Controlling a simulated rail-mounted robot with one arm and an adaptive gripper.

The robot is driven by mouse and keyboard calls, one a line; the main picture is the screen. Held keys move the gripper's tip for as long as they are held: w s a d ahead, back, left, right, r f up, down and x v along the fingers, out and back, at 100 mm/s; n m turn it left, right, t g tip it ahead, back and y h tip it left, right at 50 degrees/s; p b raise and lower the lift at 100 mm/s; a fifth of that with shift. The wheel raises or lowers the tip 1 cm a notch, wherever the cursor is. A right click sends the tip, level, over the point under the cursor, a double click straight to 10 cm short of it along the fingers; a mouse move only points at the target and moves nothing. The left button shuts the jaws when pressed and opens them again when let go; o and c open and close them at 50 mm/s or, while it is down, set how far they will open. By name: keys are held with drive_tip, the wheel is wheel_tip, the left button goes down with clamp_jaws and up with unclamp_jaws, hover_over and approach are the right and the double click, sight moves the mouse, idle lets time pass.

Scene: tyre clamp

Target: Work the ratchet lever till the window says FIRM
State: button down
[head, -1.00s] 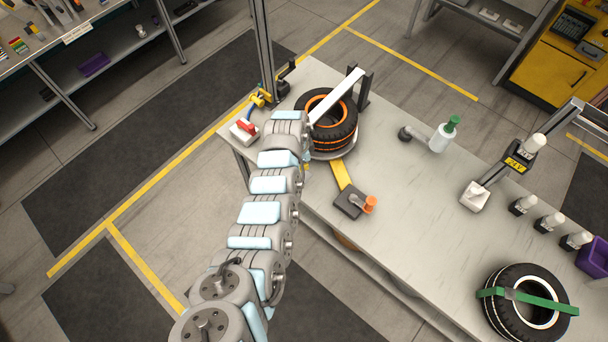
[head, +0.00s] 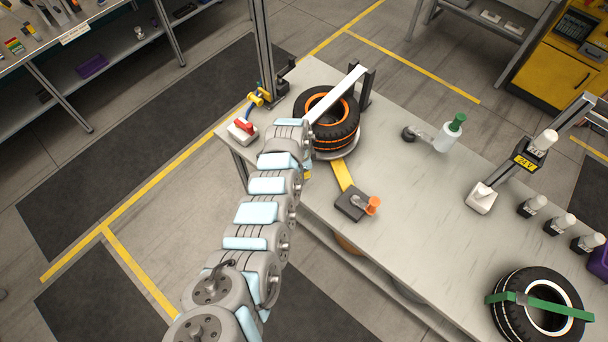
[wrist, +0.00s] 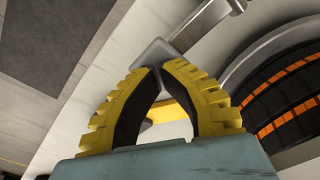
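The orange-striped tyre (head: 334,133) lies flat on a round plate near the table's left end. A pale bar (head: 336,97) runs from a dark post across the tyre towards my arm's end, which hides its near end. In the wrist view, the yellow fingers of my gripper (wrist: 158,70) curve together until their tips meet. A grey block (wrist: 153,50) on a silver bar (wrist: 205,22) shows right at the fingertips. I see no grip around it and cannot tell whether they touch. The tyre (wrist: 285,100) is at the right there. I cannot make out a window or its word.
A yellow strip (head: 342,174) leads to a dark block (head: 351,205) with an orange knob (head: 373,204). A red-topped white box (head: 242,130) sits at the left corner. The middle table is mostly clear.

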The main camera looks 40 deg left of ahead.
drive_tip(key=shift+f+b, duration=1.35)
drive_tip(key=shift+f, duration=0.5)
drive_tip(key=shift+r, duration=0.25)
drive_tip(key=shift+s+a+r+p, duration=0.1)
drive_tip(key=shift+s+r+p, duration=0.15)
drive_tip(key=shift+p, duration=0.55)
drive_tip(key=shift+s+a+r+p, duration=0.5)
drive_tip(key=shift+s+p, duration=0.2)
drive_tip(key=shift+p, duration=0.25)
drive_tip(key=shift+s+a+f, duration=0.1)
drive_tip(key=shift+s+a, duration=0.05)
drive_tip(key=shift+s, duration=0.15)
drive_tip(key=shift+s+a+f, duration=0.1)
drive_tip(key=shift+f, duration=0.05)
